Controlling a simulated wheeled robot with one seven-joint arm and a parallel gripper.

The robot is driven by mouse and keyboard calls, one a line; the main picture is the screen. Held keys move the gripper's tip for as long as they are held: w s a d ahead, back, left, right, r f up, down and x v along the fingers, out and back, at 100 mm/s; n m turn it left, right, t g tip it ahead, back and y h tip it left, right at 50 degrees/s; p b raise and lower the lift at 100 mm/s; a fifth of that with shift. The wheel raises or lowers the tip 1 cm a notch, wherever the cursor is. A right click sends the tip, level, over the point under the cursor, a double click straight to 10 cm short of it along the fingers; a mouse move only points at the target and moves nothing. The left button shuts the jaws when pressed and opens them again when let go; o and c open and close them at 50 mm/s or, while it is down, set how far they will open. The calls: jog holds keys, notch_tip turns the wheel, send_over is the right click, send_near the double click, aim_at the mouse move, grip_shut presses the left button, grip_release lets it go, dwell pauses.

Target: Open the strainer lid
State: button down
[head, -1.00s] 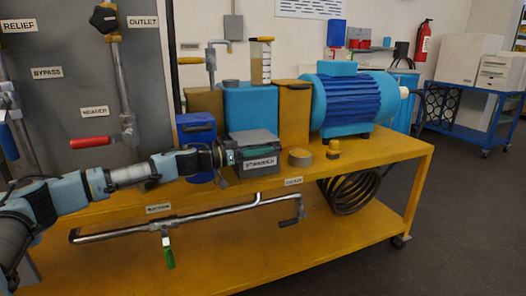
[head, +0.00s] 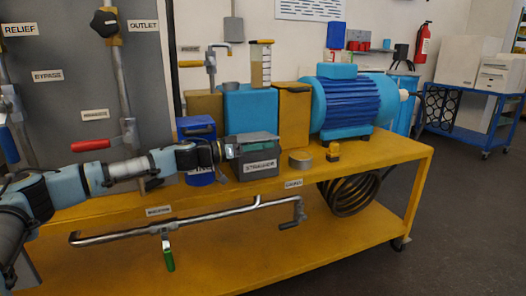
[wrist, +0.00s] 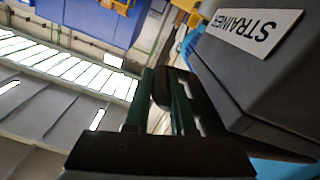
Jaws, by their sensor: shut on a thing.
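The strainer (head: 258,172) is a dark grey box with a white STRAINER label, standing on the yellow bench. Its grey lid (head: 252,136) shows on top; whether it is raised I cannot tell. My gripper (head: 236,151) reaches in from the left, at the strainer's upper front, just below the lid. In the wrist view its two dark green fingers (wrist: 163,105) are shut on a dark handle (wrist: 162,86) close beside the strainer (wrist: 222,82). The picture there is turned, with the label upside down. The fingers hide part of the handle.
A blue can (head: 197,132) stands close left of the strainer, partly behind my arm. A blue box (head: 250,106) and a yellow block (head: 293,114) stand behind it.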

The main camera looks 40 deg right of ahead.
jog(key=c, duration=0.8)
grip_release()
jog(key=shift+o, duration=0.2)
jog(key=shift+a, duration=0.1)
jog(key=v, duration=1)
jog(key=shift+w+a+b, duration=0.15)
jog(key=shift+a+b, duration=0.15)
jog(key=shift+b, duration=0.05)
